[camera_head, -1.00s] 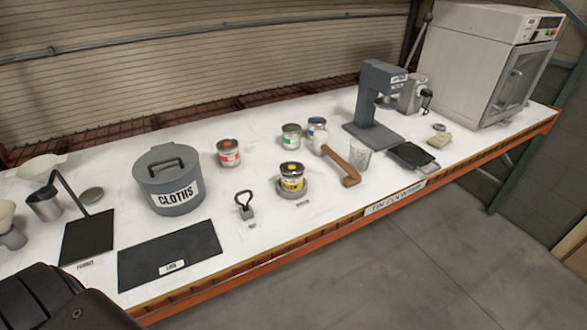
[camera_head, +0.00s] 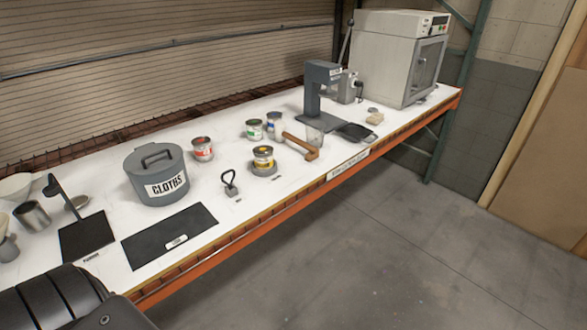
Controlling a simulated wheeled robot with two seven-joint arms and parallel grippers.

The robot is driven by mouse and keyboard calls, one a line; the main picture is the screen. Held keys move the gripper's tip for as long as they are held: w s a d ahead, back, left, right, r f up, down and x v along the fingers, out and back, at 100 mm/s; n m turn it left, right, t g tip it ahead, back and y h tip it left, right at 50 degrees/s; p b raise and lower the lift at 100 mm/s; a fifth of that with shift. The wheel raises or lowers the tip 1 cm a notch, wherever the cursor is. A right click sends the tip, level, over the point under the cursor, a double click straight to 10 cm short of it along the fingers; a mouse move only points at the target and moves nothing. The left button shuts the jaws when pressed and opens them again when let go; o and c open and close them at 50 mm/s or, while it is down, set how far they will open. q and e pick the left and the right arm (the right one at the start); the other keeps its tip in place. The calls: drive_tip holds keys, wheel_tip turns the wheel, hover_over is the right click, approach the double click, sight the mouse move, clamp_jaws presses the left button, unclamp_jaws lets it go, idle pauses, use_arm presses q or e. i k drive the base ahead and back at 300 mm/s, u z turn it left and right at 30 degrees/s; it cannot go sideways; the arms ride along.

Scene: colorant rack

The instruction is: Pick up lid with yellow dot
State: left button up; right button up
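A dark part of my own arm fills the lower left corner. Neither gripper's fingers are in view, and nothing of mine touches the cans.
A wooden-handled mallet (camera_head: 303,148) lies just right of the yellow can, and a small looped weight (camera_head: 230,184) stands to its left. A grey cloths bin (camera_head: 156,176), a black mat (camera_head: 170,236), a grey stand (camera_head: 318,95) and an oven (camera_head: 398,57) share the bench. The front floor is clear.

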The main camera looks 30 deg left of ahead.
sight(262, 150)
drive_tip(key=z, duration=0.15)
drive_tip(key=k, duration=0.45)
drive_tip(key=z, duration=0.75)
drive_tip(key=i, duration=1.2)
drive_tip(key=u, duration=0.4)
drive_tip(key=i, duration=0.85)
drive_tip(key=u, duration=1.4)
drive_tip(key=i, duration=0.45)
drive_tip(key=u, duration=0.35)
